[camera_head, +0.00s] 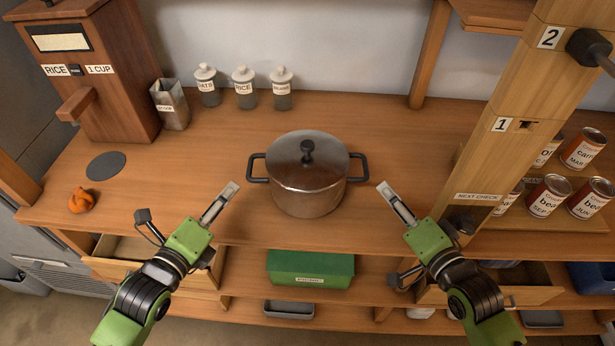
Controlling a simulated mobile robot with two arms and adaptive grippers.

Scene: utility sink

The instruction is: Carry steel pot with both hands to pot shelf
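The steel pot (308,198) stands upright on the wooden counter with its lid (290,158) on. The lid has a dark knob, and a dark loop handle sticks out at the pot's left (257,168) and right (359,168). My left gripper (228,192) is in front of and left of the left handle, apart from it. My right gripper (385,190) is in front of and right of the right handle, also apart. Both are seen nearly edge-on, so their finger gaps do not show. Neither holds anything visible. No shelf is clearly marked as the pot shelf.
An orange item (81,200) lies left. A numbered wooden post (500,125) and cans (548,196) are right. A green box (310,268) sits below. Counter around the pot is clear.

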